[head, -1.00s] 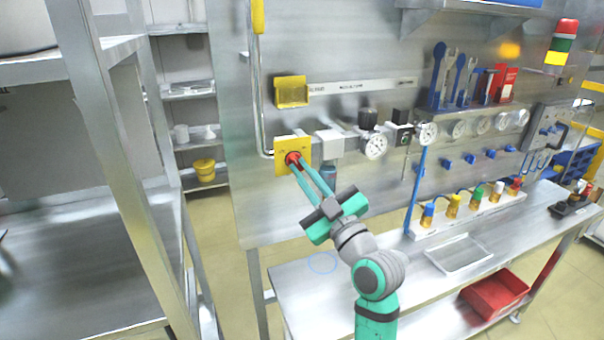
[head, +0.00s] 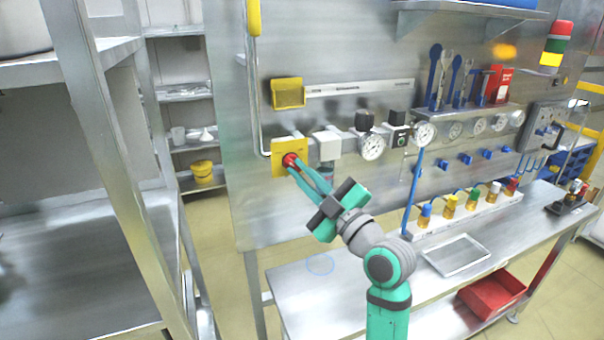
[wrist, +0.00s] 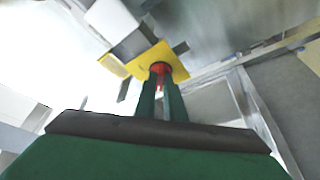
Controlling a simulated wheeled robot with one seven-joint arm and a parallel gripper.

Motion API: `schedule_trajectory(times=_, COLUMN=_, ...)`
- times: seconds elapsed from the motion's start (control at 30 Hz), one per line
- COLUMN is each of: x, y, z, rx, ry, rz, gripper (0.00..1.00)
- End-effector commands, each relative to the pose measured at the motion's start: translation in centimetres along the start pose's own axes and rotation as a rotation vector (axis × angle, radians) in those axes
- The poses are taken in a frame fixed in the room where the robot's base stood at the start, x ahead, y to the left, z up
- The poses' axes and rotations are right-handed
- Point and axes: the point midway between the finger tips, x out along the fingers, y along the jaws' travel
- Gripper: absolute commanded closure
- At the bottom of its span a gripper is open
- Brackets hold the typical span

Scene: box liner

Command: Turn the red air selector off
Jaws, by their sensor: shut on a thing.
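The red air selector (head: 289,160) is a small red knob on a yellow square plate (head: 301,168) at the left of the steel panel. My gripper (head: 294,167) reaches up to it from below right, its two teal fingers shut on the knob. In the wrist view the red selector (wrist: 160,69) shows at the fingertips (wrist: 161,80), in front of the yellow plate (wrist: 143,64). The fingers hide part of the knob, and I cannot read its exact angle.
A white box (head: 328,145) and gauges (head: 372,147) sit right of the plate. A vertical pipe (head: 256,100) runs close on the left. The bench (head: 345,290) below has a clear left part.

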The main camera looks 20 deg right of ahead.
Motion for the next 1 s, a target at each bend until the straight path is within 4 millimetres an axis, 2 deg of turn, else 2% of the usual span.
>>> schedule_trajectory(times=0.07, x=-0.1, y=-0.1, z=0.2, rx=0.001, ry=-0.004, rz=-0.004, gripper=1.00)
schedule_trajectory(times=0.1, x=-0.1, y=-0.1, z=0.2, rx=0.001, ry=-0.004, rz=-0.003, gripper=0.88)
schedule_trajectory(times=0.17, x=-0.1, y=-0.1, z=0.2, rx=0.001, ry=-0.003, rz=-0.003, gripper=0.74)
schedule_trajectory(times=0.2, x=-0.1, y=-0.1, z=0.1, rx=0.001, ry=-0.003, rz=-0.003, gripper=0.72)
schedule_trajectory(times=0.57, x=-0.5, y=0.0, z=0.1, rx=0.001, ry=-0.002, rz=0.000, gripper=0.72)
schedule_trajectory(times=0.67, x=-1.7, y=0.0, z=0.1, rx=0.001, ry=-0.002, rz=0.002, gripper=0.72)
schedule_trajectory(times=1.0, x=-7.9, y=0.0, z=0.1, rx=0.001, ry=-0.004, rz=0.001, gripper=0.72)
